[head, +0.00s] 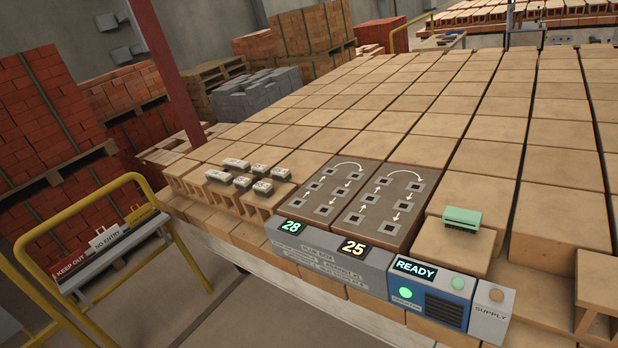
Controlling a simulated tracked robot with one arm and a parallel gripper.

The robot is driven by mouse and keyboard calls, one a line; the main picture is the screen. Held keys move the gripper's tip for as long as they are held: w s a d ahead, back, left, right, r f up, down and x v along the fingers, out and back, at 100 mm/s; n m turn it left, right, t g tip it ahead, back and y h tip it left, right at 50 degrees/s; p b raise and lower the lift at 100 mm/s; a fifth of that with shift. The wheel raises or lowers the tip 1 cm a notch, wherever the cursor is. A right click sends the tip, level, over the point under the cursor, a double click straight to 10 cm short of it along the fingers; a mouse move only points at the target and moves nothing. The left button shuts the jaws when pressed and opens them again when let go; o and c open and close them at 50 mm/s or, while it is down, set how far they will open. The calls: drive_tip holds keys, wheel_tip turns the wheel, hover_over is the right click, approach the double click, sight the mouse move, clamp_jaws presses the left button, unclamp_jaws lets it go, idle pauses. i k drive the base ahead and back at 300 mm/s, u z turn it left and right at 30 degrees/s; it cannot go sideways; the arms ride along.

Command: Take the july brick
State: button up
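Several small bricks with pale tops and dark sides stand in a cluster on the tan blocks at the left, one of them at the cluster's near left (219,177). Their tops carry dark marks too small to read, so I cannot tell which is the july brick. My gripper is not in view.
Right of the cluster lie two dark panels (311,211) (364,229) with square sockets and white arrows. A grey console (330,262) shows 28 and 25. A blue box (431,291) reads READY. A green-topped brush (462,217) sits on a block. A yellow rail (167,227) stands at left.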

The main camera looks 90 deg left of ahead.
sight(259, 170)
drive_tip(key=k, duration=0.75)
drive_tip(key=u, duration=2.3)
drive_tip(key=i, duration=0.5)
drive_tip(key=u, duration=0.15)
